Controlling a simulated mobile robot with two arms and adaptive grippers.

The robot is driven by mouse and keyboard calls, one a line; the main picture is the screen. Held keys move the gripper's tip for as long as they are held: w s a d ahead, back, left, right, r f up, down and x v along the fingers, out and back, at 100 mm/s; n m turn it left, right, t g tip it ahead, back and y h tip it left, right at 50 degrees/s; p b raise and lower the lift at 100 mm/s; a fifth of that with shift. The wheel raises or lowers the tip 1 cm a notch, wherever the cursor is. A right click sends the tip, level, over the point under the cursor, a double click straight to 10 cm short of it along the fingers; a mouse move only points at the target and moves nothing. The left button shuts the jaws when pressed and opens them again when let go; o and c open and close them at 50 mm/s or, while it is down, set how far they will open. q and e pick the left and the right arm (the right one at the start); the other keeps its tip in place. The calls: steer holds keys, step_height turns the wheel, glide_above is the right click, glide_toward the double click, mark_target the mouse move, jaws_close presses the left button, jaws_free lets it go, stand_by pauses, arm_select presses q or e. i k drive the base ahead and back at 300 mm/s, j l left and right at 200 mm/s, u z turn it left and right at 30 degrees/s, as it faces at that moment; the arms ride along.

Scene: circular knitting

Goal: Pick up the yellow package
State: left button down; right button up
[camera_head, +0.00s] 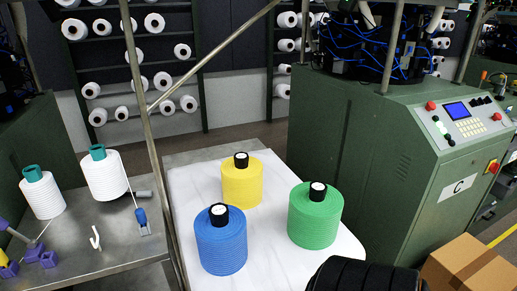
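The yellow package (242,184) is a yarn cone with a black top and a white disc on it. It stands upright on a white-covered table (190,180), towards the back. A blue cone (221,248) stands in front of it to the left. A green cone (316,222) stands in front of it to the right. The three are apart on the table, and the blue cone's top comes close to the yellow one in the picture.
A thin metal pole (152,150) rises left of the table. A metal bench (110,240) with white cones (105,178) is at left. A green machine (345,150) stands at right, with a cardboard box (465,262) in front. A dark ribbed shape at the bottom edge is unclear.

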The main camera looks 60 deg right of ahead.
mark_target(241, 173)
steer(key=l+z, duration=0.15)
steer(key=z, duration=1.55)
